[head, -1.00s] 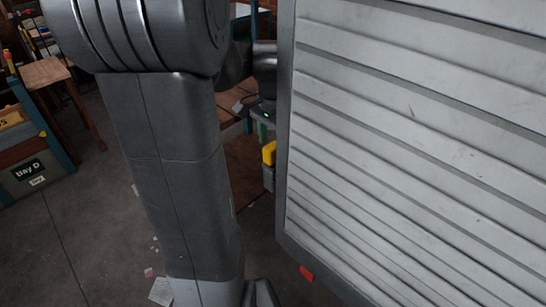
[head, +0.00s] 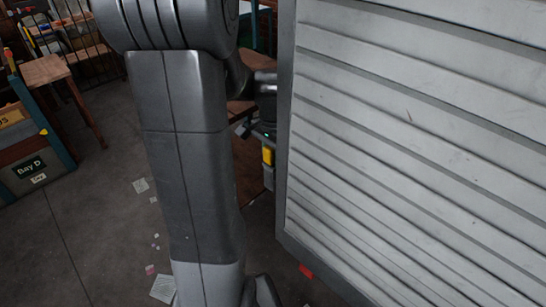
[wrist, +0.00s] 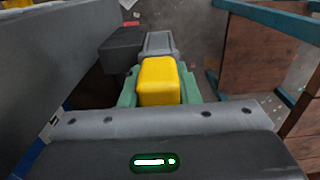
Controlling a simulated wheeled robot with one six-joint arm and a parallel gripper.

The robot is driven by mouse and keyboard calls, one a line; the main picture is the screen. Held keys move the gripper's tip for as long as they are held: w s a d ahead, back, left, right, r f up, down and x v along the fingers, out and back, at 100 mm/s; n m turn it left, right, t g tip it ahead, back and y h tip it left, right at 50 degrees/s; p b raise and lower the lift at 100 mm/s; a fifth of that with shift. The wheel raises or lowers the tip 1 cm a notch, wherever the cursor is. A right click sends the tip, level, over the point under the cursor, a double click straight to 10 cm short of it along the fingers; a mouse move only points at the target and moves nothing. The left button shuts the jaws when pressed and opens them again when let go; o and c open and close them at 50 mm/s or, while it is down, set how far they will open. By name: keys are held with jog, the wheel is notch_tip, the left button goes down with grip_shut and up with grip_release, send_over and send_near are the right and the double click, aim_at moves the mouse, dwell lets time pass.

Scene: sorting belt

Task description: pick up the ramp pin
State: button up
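The ramp pin shows as a yellow block (wrist: 160,82) in the middle of the wrist view. In the head view it is a small yellow patch (head: 267,157) beside the ribbed panel's left edge. My gripper (wrist: 159,88) is at the pin, with one green finger on each side of the yellow block. I see no clear gap between fingers and block, so it looks shut on it. In the head view my gripper (head: 264,134) is just above the yellow patch, partly hidden by my arm and the panel. The pin's lower part is hidden.
A large ribbed grey panel (head: 410,150) fills the right of the head view, close to my gripper. A grey block-like fitting (wrist: 158,43) is just beyond the pin. Brown boards with a blue frame (wrist: 262,50) stand on the right in the wrist view.

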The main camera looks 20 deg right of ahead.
grip_shut()
jog(key=shift+r, duration=0.15)
notch_tip(320, 180, up, 12)
jog(key=shift+f+b, duration=0.25)
jog(key=shift+b, duration=0.1)
jog(key=w+a+b, duration=0.1)
jog(key=w+a, duration=0.2)
jog(key=w, duration=0.5)
jog(key=w+a+b, duration=0.1)
jog(key=w+a, duration=0.3)
jog(key=w, duration=0.4)
jog(key=shift+w+r, duration=0.15)
jog(key=shift+w, duration=0.2)
jog(key=shift+r, duration=0.1)
notch_tip(320, 180, up, 12)
jog(key=p, duration=0.7)
jog(key=shift+p, duration=0.3)
